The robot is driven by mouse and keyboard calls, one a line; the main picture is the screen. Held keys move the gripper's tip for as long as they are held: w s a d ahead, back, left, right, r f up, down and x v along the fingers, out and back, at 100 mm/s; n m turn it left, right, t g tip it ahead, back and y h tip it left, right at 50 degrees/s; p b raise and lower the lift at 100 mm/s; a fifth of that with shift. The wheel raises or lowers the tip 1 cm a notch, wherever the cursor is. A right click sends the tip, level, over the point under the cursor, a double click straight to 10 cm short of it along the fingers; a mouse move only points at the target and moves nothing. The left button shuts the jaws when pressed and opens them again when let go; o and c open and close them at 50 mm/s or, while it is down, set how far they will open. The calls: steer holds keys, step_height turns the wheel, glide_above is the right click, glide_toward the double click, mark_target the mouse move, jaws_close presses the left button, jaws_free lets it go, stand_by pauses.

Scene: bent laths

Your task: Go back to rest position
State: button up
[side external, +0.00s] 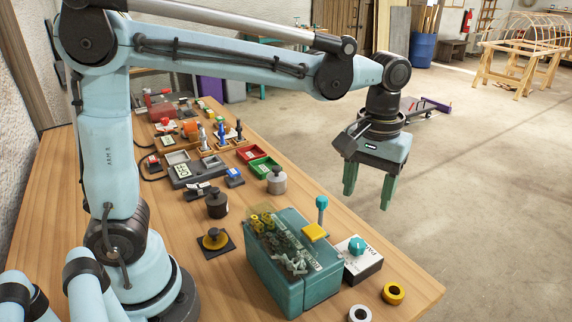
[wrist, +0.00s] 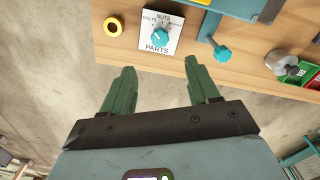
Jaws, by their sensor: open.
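My gripper (side external: 368,192) hangs from the wrist with its two green fingers pointing down. It is beyond the right edge of the wooden table (side external: 395,262), over the floor. The fingers are apart and nothing is between them. In the wrist view my gripper (wrist: 160,85) also shows open and empty, with the table edge beyond the fingertips. My arm reaches out over the table from its base at the left.
A teal box (side external: 292,285) holding small parts, a PARTS dial box (side external: 360,262), a yellow ring (side external: 393,292) and a white ring (side external: 360,313) stand near the table's front right. Grey weights (side external: 276,181), trays and tools crowd the middle. Open floor lies right of the table.

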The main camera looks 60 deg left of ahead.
steer(key=shift+s+a+r, duration=0.1)
steer(key=shift+r, duration=0.05)
steer(key=s+a+m+t, duration=0.1)
steer(key=s+a+t, duration=0.1)
steer(key=a, duration=0.1)
steer(key=s+a+f+m+t, duration=0.1)
steer(key=s+a+t, duration=0.1)
steer(key=s+a, duration=0.1)
steer(key=s+a+f+m+t, duration=0.1)
steer(key=s+a+m+t, duration=0.1)
steer(key=a, duration=0.1)
steer(key=shift+s+f, duration=0.2)
steer(key=shift+s, duration=0.15)
steer(key=shift+s+a+f+m+t, duration=0.3)
steer(key=shift+s+a+f+t, duration=0.1)
steer(key=shift+t, duration=0.2)
